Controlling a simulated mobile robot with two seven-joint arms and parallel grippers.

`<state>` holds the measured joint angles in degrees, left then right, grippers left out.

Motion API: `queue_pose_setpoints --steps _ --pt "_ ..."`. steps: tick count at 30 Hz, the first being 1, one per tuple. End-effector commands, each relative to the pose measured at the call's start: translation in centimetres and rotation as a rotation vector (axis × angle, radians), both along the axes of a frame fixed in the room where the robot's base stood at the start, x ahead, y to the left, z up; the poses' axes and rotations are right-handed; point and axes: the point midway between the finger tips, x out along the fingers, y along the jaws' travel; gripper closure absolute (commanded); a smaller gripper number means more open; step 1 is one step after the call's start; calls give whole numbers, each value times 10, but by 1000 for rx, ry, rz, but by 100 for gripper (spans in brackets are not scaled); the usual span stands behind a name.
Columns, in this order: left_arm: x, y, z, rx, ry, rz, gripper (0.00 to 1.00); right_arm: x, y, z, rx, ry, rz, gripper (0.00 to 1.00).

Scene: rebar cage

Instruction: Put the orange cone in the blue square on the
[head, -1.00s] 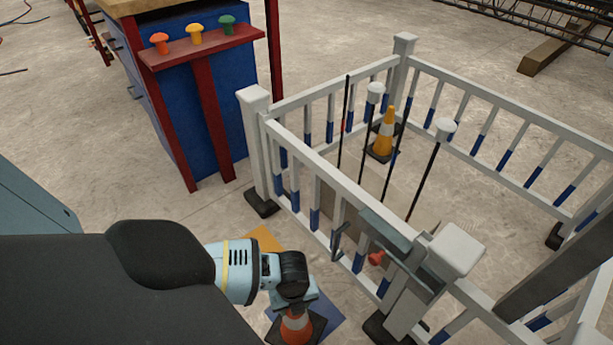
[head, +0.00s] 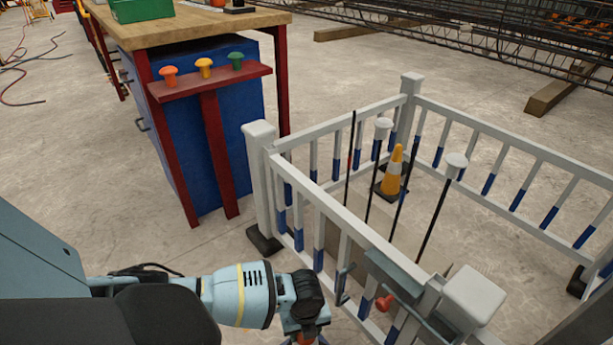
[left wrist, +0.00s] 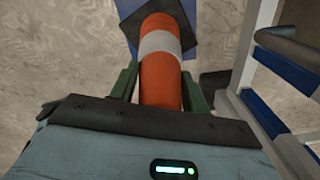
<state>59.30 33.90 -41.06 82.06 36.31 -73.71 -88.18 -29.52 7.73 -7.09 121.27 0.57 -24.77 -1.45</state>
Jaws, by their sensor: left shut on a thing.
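My left gripper (head: 304,328) is low beside the white fence in the head view. In the left wrist view its green fingers (left wrist: 160,84) are shut on the orange cone (left wrist: 162,82), which has a white band and a dark square base. Only a bit of this cone shows under the gripper in the head view. Part of the blue square (left wrist: 127,9) shows around the cone's base in the left wrist view. I cannot tell whether the base touches the floor. My right gripper is not in view.
A white fence (head: 345,215) with blue-banded bars stands close to the right of my left gripper. Inside it are a yellow cone (head: 394,170) and several thin poles. A red-legged workbench (head: 200,35) stands at the back left.

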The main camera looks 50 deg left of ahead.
Motion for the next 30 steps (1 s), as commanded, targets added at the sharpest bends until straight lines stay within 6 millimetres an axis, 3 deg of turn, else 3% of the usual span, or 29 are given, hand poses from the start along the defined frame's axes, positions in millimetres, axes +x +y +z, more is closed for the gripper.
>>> queue_pose_setpoints --steps 6,21,22,26,30 --pt "0 0 -23 0 -1 0 100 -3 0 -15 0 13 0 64" --pt "1 0 -27 0 -3 0 100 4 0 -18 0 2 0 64" --pt "0 0 -28 0 -1 0 51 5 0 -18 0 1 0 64" --pt "0 0 -27 0 -1 0 34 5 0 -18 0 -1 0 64" --pt "0 0 -27 0 -1 0 32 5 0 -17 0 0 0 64"
